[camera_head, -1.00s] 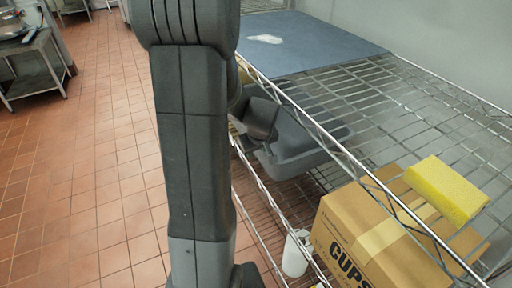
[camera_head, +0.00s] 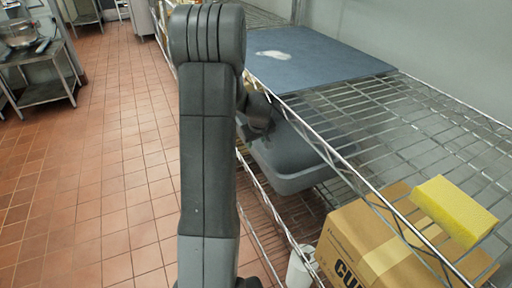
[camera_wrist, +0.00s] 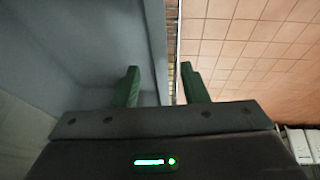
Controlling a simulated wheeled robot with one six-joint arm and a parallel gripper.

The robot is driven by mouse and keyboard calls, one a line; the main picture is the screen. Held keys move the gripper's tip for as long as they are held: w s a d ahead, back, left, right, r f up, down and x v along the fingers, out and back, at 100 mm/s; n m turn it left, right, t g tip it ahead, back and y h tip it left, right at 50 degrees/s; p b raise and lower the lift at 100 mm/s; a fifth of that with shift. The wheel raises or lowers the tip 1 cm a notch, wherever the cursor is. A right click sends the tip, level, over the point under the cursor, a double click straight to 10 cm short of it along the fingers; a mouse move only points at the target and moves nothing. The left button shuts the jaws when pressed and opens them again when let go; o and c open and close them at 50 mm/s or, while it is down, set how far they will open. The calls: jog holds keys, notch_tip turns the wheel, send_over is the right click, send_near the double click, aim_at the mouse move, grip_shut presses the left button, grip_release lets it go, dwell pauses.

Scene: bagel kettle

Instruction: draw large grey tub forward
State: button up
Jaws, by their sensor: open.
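The large grey tub (camera_head: 300,166) sits on the wire shelf level below the top one, seen partly through the top shelf's wires. My gripper (camera_head: 258,122) is at its aisle-side end, partly hidden by my arm. In the wrist view, the tub (camera_wrist: 75,50) fills the left side, and its upright wall and rim run between the fingers of my open gripper (camera_wrist: 158,82). The fingers stand on either side of the rim; I cannot tell whether either touches it.
A cardboard cups box (camera_head: 362,240) stands right of the tub. A yellow sponge (camera_head: 455,210) and a blue mat (camera_head: 320,56) lie on the top shelf. A white container (camera_head: 300,266) stands low by the box. The tiled floor (camera_head: 110,170) at left is clear.

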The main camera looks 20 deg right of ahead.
aim_at(256, 146)
jog(key=shift+x, duration=2.2)
jog(key=shift+s+a, duration=0.1)
jog(key=shift+s, duration=0.1)
grip_shut()
